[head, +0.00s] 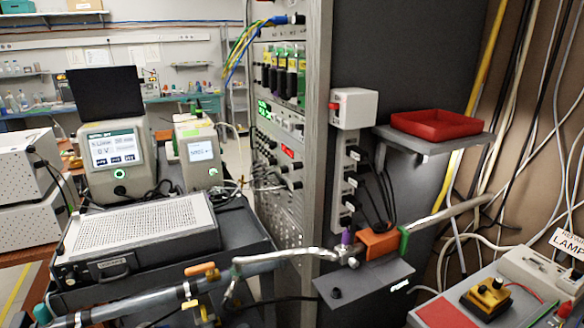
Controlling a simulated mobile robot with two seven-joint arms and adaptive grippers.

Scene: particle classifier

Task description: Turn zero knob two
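No label reading zero knob two can be made out. A tall instrument rack (318,110) stands at the centre. Its panels carry a green display (264,109), a red display (288,153) and several small dark knobs (296,166), too small to tell apart. At the lower right, a yellow and black device (487,297) with black tops on it sits on a light box. I cannot tell which of these is the zero knob. Neither of my grippers is in view.
A metal pipe (270,256) with an orange-handled valve (202,269) crosses the lower foreground. A grey instrument (140,232) stands on a dark cart at left. A red tray (440,125) lies on a shelf at right. Cables hang along the right wall.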

